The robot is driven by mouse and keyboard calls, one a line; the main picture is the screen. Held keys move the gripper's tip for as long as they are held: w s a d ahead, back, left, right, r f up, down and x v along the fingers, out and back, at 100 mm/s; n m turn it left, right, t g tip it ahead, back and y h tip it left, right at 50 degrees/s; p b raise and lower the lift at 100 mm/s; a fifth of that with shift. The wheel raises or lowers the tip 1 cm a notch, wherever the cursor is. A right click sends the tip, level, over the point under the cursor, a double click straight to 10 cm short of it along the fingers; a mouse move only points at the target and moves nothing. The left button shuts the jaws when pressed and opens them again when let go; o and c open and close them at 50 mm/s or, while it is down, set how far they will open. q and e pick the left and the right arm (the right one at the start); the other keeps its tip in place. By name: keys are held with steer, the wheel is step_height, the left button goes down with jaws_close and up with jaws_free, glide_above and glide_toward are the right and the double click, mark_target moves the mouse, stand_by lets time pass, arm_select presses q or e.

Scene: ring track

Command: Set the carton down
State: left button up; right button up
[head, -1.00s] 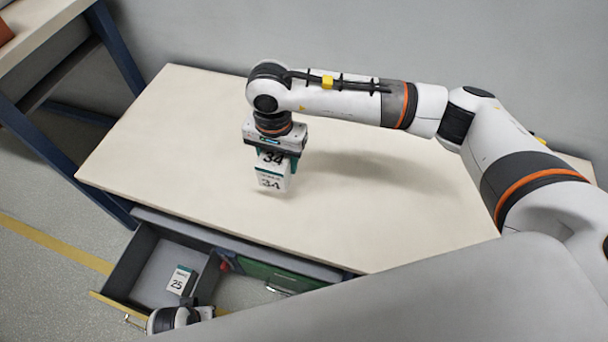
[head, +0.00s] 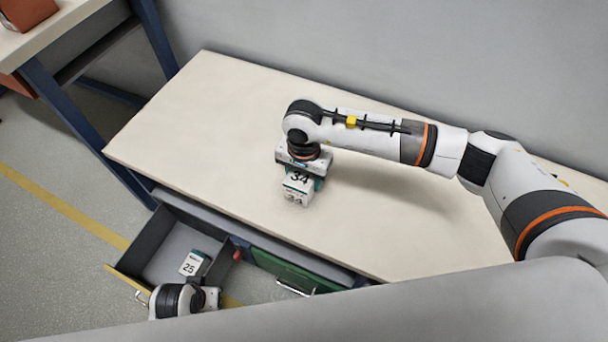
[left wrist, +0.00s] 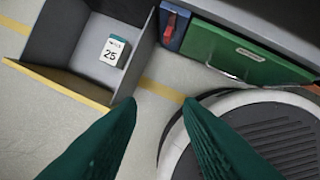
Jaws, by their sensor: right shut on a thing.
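A white carton (head: 297,190) with a teal band and dark numerals is in my right gripper (head: 302,178). The gripper points down over the cream tabletop (head: 220,130) and is shut on the carton. I cannot tell whether the carton's bottom touches the table. Another white and teal carton (head: 192,263), marked 25, lies in the open grey drawer (head: 152,240); it also shows in the left wrist view (left wrist: 113,52). My left gripper (left wrist: 160,101) is open and empty beside the drawer, its two green fingers apart.
A green drawer front (head: 290,270) with a handle sits under the table edge, with a red part (head: 238,255) beside it. Another table with blue legs (head: 75,120) stands at the far left. The tabletop around the held carton is clear.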

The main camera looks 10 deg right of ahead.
arm_select(q)
steer(key=shift+s, duration=0.1)
arm_select(e)
steer(key=shift+f, duration=0.1)
steer(key=o, duration=1)
arm_select(q)
steer(key=shift+s+r, duration=0.1)
steer(key=shift+r, duration=0.2)
arm_select(e)
steer(key=shift+o, duration=0.2)
arm_select(q)
steer(key=shift+a, duration=0.1)
steer(key=f, duration=0.1)
steer(key=f+p, duration=0.1)
steer(key=f, duration=0.2)
steer(key=shift+s+f, duration=0.25)
steer(key=shift+s, duration=0.05)
arm_select(e)
step_height(320, 180, up, 12)
steer(key=shift+r, duration=0.15)
